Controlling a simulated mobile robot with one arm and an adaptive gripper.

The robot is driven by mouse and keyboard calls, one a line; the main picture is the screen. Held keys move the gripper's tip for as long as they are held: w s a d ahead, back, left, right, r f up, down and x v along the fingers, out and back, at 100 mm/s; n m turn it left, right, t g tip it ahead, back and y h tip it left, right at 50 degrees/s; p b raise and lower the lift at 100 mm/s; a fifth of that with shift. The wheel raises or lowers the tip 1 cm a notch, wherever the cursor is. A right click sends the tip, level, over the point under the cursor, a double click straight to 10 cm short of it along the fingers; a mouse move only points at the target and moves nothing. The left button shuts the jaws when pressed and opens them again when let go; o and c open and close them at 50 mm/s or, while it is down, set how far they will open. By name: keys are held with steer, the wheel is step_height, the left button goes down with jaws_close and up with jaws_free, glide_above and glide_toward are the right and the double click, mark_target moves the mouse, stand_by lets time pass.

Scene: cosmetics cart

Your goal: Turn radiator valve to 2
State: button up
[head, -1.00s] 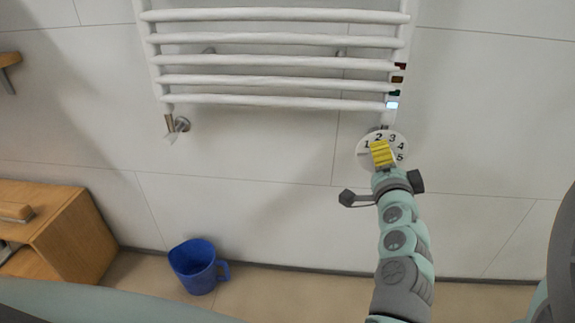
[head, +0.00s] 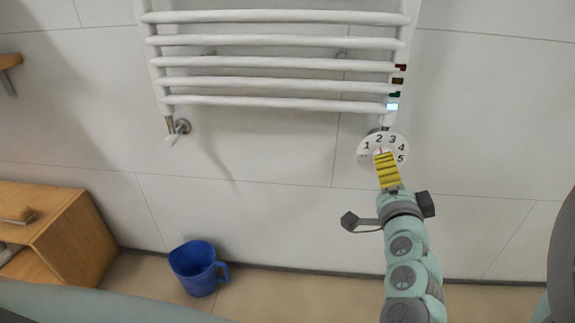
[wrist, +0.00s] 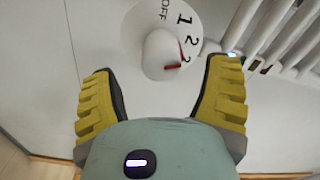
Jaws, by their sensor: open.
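The radiator valve has a round white dial (head: 367,155) with black numbers, below the radiator's right end. Its white knob (wrist: 157,50) carries a red mark. In the wrist view the red bar lies by the 2 and a partly visible number, so the exact setting is hard to tell. My gripper (head: 387,170) has yellow ribbed fingers and is in front of the dial's lower part. In the wrist view my gripper (wrist: 161,70) is open, its fingers apart on both sides, clear of the knob.
The white towel radiator (head: 280,60) is on the wall above, with small coloured lights (head: 392,106) at its right side, the lowest lit pale blue. A blue mug (head: 196,270) and a wooden cabinet (head: 75,235) stand at lower left. The wall around the dial is clear.

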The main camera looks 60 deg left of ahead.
steer(key=v, duration=0.6)
steer(key=shift+s, duration=0.2)
steer(key=shift+d, duration=0.1)
